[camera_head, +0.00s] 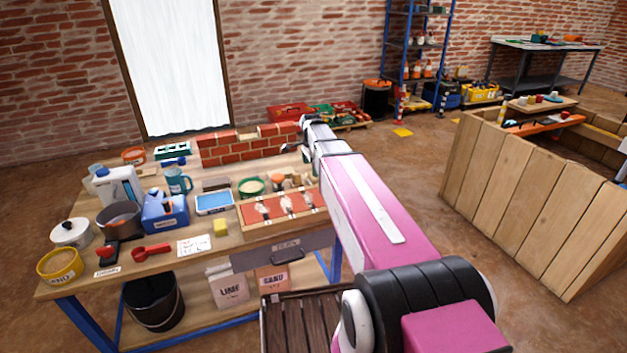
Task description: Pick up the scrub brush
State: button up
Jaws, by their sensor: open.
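I cannot pick out the scrub brush with certainty. A low grey-brown block (215,184) behind the blue tray and a small blue-and-white item (174,161) near the back edge are both too small to identify. They lie on the wooden workbench (110,283). My gripper (297,147) is at the far end of my pink arm, beside the right end of the low brick wall (240,150). It is open, and I see nothing held in it. My arm hides the right part of the bench.
The bench is crowded: a blue mug (178,182), a blue container (165,213), a grey pot (119,219), a yellow sponge (220,228), a red scoop (152,252) and a red-lined tray (255,227). A wooden enclosure (520,200) stands right. Floor between is clear.

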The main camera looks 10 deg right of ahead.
aim_at(314, 179)
jog(key=shift+d+f, duration=0.15)
jog(key=shift+f, duration=1.35)
jog(key=shift+d+f, duration=0.15)
jog(key=shift+f, duration=1.3)
jog(key=c, duration=0.9)
